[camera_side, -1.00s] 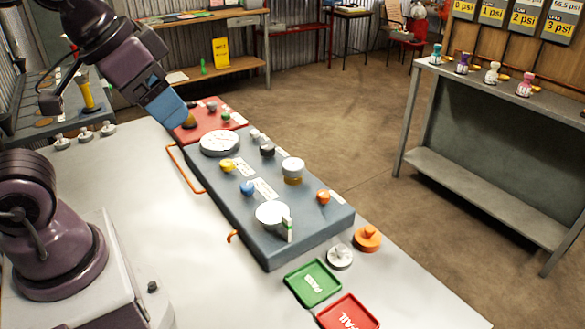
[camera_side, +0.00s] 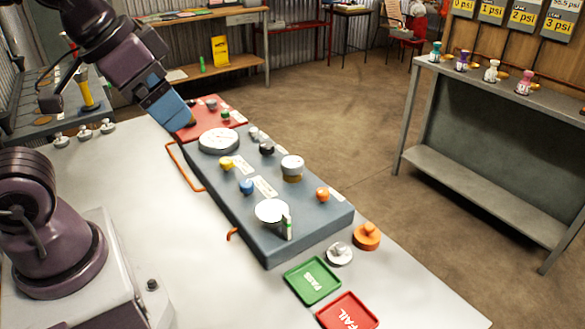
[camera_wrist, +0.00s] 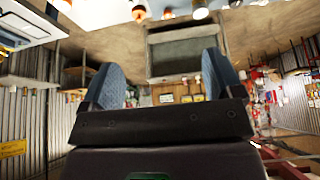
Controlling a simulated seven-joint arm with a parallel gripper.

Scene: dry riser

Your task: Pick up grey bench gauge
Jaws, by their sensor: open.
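A small grey-white round piece with a knob on top (camera_side: 339,254) stands on the bench beside an orange one of like shape (camera_side: 367,236); it may be the grey bench gauge, but I cannot tell for certain. Several similar grey pieces (camera_side: 85,133) stand at the far left. My gripper (camera_side: 187,122) is over the far end of the bench, near the red panel and well away from the grey-white piece. In the wrist view its two blue fingers (camera_wrist: 163,78) stand wide apart with nothing between them.
A long dark grey panel (camera_side: 300,235) with a round white dial (camera_side: 219,140), knobs and a white cup-like part fills the middle of the bench. A green PASS tray (camera_side: 312,280) and a red FAIL tray (camera_side: 347,312) lie at the near end. The bench's left part is bare.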

